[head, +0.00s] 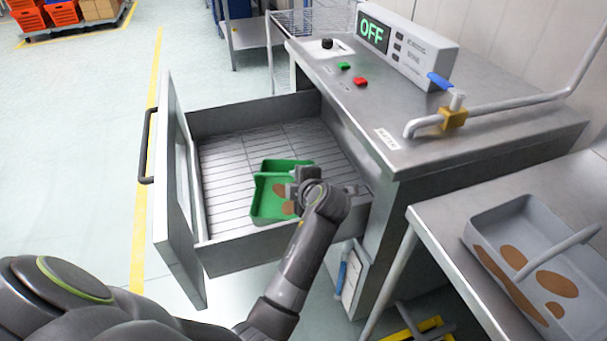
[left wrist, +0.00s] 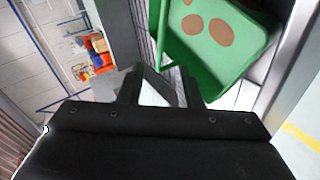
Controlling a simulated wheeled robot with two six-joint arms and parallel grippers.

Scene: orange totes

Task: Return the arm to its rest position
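A green tray (head: 268,208) with brown round patches inside lies on the wire floor of the open drawer (head: 222,180). My left gripper (head: 296,186) is over the tray's right part in the head view and hides some of it. In the left wrist view my left gripper (left wrist: 160,88) has its two fingers apart, with nothing held between them. The green tray (left wrist: 220,45) shows just beyond the fingertips, its upright handle bar close to them. Whether the fingers touch it I cannot tell. My right gripper is not in view.
The drawer front with its dark handle (head: 146,146) stands out at the left. A grey tray (head: 548,215) with brown patches stands on the right table. Open floor lies at the left.

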